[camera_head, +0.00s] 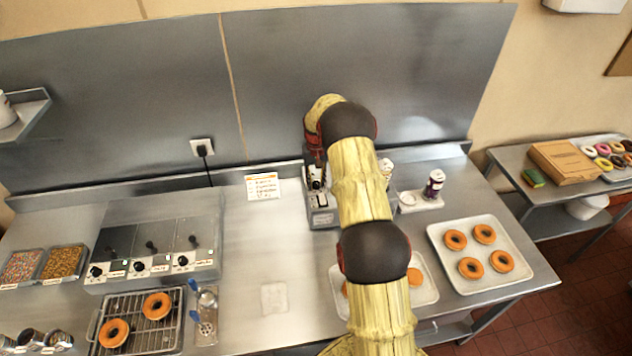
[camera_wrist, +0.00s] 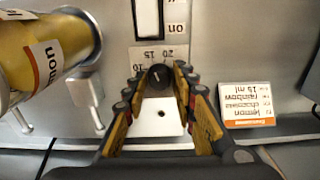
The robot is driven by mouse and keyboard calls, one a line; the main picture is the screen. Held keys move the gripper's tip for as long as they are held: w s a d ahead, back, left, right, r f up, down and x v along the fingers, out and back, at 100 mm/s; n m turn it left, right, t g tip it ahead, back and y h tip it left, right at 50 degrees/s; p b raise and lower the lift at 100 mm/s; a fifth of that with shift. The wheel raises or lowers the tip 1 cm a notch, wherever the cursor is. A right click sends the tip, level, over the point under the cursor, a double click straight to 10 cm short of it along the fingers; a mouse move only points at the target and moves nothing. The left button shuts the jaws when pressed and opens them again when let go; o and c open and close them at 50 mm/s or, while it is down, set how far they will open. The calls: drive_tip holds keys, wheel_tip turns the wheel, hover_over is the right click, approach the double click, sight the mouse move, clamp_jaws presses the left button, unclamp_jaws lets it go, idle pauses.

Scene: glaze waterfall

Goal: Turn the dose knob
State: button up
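The dose knob (camera_wrist: 159,78) is a small dark round knob with a light pointer mark, on a grey panel in the wrist view. Its scale shows 10, 15 and 20, upside down in this view. My gripper (camera_wrist: 160,76) is open, one finger on each side of the knob, with a narrow gap showing; I cannot tell whether a fingertip touches it. A white switch (camera_wrist: 148,18) marked "on" is beyond the knob. In the head view the dispenser (camera_head: 323,217) is partly hidden behind my arm, and the knob cannot be made out.
A yellow container (camera_wrist: 40,55) labelled lemon is at the left of the wrist view. An order card (camera_wrist: 248,110) reads lemon, chocolate, rainbow, 15 ml. A tray of donuts (camera_head: 480,284) stands at right and a wire rack (camera_head: 137,335) at front left.

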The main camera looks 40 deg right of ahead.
sight(316, 182)
drive_tip(key=o, duration=0.3)
wheel_tip(316, 182, up, 12)
idle(0.7)
idle(0.4)
